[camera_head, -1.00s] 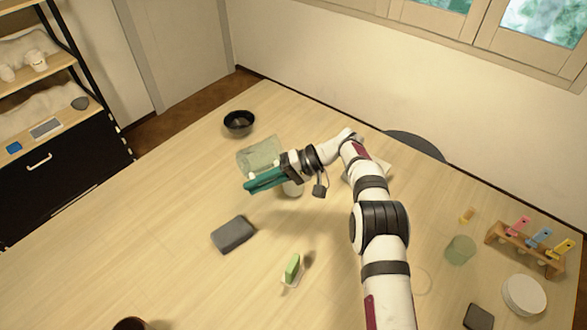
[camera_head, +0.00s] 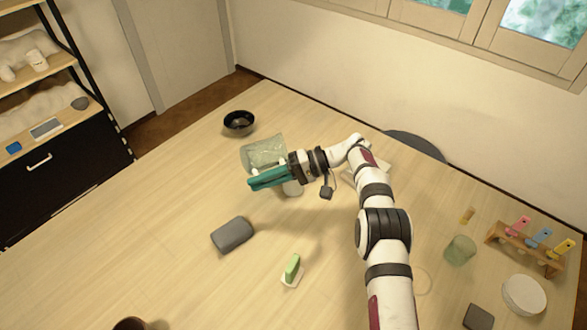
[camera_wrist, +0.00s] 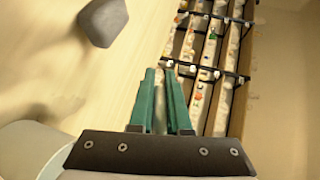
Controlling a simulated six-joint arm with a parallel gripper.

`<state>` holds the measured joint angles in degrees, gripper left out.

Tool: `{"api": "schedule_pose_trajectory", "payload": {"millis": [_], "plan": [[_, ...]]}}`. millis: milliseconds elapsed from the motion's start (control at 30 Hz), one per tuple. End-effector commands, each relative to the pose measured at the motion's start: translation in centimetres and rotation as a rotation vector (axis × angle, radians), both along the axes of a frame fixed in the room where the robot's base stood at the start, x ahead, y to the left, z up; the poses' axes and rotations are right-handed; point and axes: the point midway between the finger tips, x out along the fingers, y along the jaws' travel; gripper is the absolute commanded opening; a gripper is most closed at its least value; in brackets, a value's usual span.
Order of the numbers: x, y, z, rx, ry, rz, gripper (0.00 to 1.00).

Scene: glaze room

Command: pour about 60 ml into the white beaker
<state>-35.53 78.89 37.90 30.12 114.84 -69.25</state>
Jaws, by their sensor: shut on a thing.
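My gripper (camera_head: 251,184), with long teal fingers, is above the table, pointing left. A clear greenish glass vessel (camera_head: 262,150) shows just behind the fingers and appears tilted; the grip point is hidden. In the wrist view the fingers (camera_wrist: 161,100) are nearly together with a pale strip between them. A pale rounded thing at lower left in the wrist view (camera_wrist: 28,148) is probably this beaker. I cannot see any stream or liquid level.
A grey block (camera_head: 232,235) and a green-and-white piece (camera_head: 292,270) lie in front. A black bowl (camera_head: 239,122) is at the back left. At right are a greenish glass (camera_head: 460,250), a wooden rack (camera_head: 510,243) with coloured tools and a white round object (camera_head: 524,295).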

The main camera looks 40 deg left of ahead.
Motion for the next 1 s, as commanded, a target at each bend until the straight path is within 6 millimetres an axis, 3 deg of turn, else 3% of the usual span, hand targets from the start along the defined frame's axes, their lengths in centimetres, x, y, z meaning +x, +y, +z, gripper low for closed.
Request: {"api": "schedule_pose_trajectory", "payload": {"millis": [1000], "plan": [[-0.14,0.1,0.41,0.034,0.037,0.001,0.0]]}}
